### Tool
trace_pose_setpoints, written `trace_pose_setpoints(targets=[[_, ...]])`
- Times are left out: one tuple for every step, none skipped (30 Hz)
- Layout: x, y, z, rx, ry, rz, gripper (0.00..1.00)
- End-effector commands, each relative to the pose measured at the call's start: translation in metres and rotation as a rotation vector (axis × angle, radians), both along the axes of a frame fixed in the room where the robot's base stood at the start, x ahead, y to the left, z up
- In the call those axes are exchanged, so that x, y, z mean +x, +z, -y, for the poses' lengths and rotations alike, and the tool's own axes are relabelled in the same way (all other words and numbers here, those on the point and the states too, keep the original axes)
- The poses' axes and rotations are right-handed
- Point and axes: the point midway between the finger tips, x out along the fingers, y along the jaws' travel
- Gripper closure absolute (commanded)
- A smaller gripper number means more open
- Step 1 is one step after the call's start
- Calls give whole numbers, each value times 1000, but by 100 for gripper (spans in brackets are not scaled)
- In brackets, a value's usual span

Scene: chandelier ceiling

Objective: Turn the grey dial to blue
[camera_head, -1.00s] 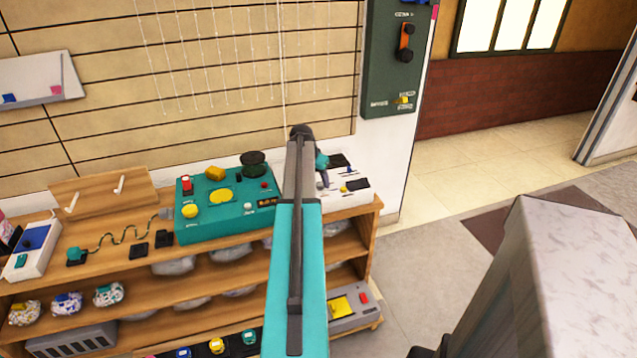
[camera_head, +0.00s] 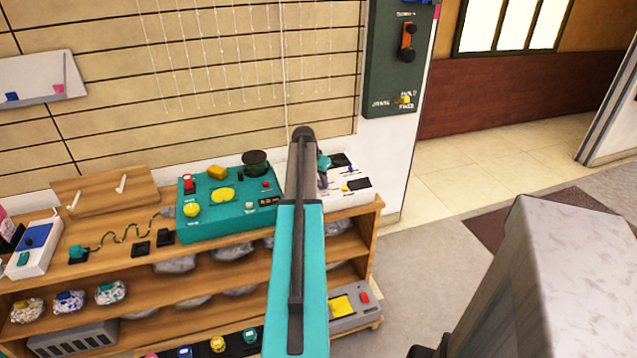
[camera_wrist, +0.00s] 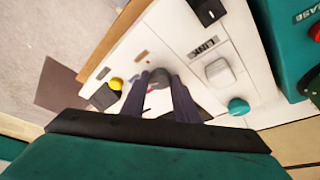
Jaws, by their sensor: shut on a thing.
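The grey dial (camera_wrist: 160,77) sits on a white panel (camera_wrist: 262,92) in the wrist view. My gripper (camera_wrist: 157,88) has its two dark fingers on either side of the dial, closed on it. A small pink mark shows between the fingers beside the dial. In the head view the white panel (camera_head: 335,194) stands at the right end of the shelf. My arm hides much of it there, including the dial, and my gripper (camera_head: 323,181) shows only partly.
A teal console (camera_head: 226,222) with several knobs stands left of the white panel, close beside it. On the panel are a yellow knob (camera_wrist: 115,84), a white button (camera_wrist: 219,71) and a teal knob (camera_wrist: 238,106). A dark green wall box (camera_head: 390,75) hangs behind.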

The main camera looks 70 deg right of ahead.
Motion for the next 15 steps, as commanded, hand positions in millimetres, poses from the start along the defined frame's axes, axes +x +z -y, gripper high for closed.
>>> trace_pose_setpoints(targets=[[-3,0,3,-3,5,-3,95],[-4,1,3,-4,10,-3,95],[-4,1,4,-5,20,-4,95],[-4,1,4,-5,28,-4,95],[-5,1,4,-6,37,-4,95],[-5,1,5,-7,51,-3,95],[-5,1,5,-8,62,-3,95],[-6,1,5,-9,76,-4,95],[-6,1,6,-10,94,-4,95],[-7,2,6,-11,110,-4,95],[-7,2,6,-11,126,-4,95],[-7,2,6,-11,149,-4,95],[-7,2,6,-12,168,-4,95],[-8,2,6,-13,187,-5,95],[-8,2,6,-13,213,-5,95]])
